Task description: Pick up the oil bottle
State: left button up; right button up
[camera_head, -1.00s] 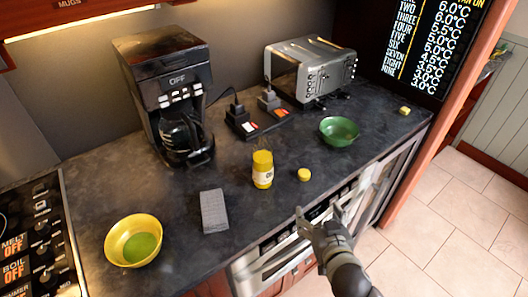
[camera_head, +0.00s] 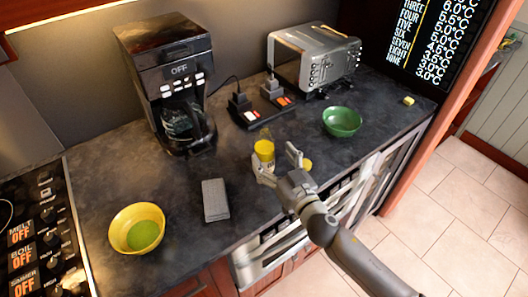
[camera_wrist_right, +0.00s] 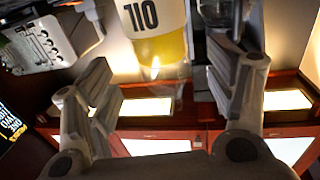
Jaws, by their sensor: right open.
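The oil bottle (camera_head: 264,150), yellow with a pale label, stands upright on the dark counter in the head view. In the right wrist view the bottle (camera_wrist_right: 158,45) appears upside down, its lettered label at the top, between my finger pads. My right gripper (camera_head: 278,164) is open at the bottle's near side, one finger to its front left and the other to its right. In the right wrist view my gripper (camera_wrist_right: 160,78) shows wide gaps on both sides of the bottle. The bottle's lower part is partly hidden by my finger. My left gripper is not in view.
A small yellow round piece (camera_head: 307,164) lies just right of my gripper. A grey block (camera_head: 215,200) and a yellow bowl (camera_head: 137,218) are to the left. A green bowl (camera_head: 342,121) stands to the right. The coffee maker (camera_head: 170,70) and toaster (camera_head: 315,60) stand behind.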

aim_at(269, 156)
jog(key=shift+f+p+x, duration=0.2)
jog(key=shift+x, duration=1.15)
jog(key=shift+f+p+x, duration=0.15)
jog(key=shift+f+x, duration=0.1)
jog(key=shift+x, duration=1.1)
jog(key=shift+a, duration=0.1)
jog(key=shift+s, duration=0.1)
jog(key=shift+c, duration=0.4)
jog(key=c, duration=1.2)
